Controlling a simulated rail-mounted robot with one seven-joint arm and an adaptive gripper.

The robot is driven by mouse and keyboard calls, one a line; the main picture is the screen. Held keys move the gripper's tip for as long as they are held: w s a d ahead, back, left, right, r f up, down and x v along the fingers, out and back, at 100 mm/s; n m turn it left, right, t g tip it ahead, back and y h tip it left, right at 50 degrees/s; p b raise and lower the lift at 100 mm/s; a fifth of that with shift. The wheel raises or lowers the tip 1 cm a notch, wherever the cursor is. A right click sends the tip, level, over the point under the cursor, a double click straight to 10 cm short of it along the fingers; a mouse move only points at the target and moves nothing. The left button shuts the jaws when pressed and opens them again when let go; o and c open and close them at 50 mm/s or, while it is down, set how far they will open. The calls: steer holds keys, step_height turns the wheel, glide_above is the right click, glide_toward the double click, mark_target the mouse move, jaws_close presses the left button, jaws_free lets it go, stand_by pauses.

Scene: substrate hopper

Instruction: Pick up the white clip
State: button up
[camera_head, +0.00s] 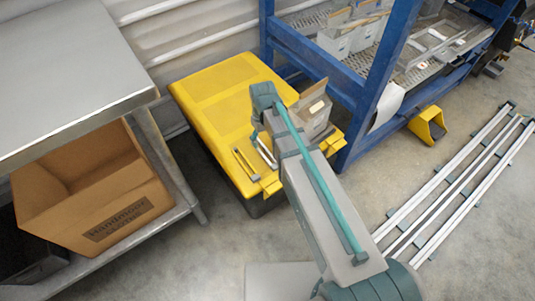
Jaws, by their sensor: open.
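The white clip (265,152) seems to be the narrow pale piece on the front part of the yellow lid (215,95), right beside my arm. My arm partly covers that area, so its full outline is unclear. A second narrow strip (245,164), yellowish with a grey end, lies to its left, roughly parallel and apart from it. My arm reaches from the bottom right up over the lid's right side. My gripper's fingers cannot be made out; they appear hidden behind my arm.
A metal table (65,65) with a large cardboard box (95,195) below is at left. Rails (455,185) and a yellow pedal (428,125) lie on the floor at right.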

mark_target(264, 149)
step_height(264, 149, down, 7)
steer(key=shift+f+b, duration=0.2)
steer(key=shift+b, duration=0.65)
steer(key=c, duration=1.2)
steer(key=shift+r, duration=0.1)
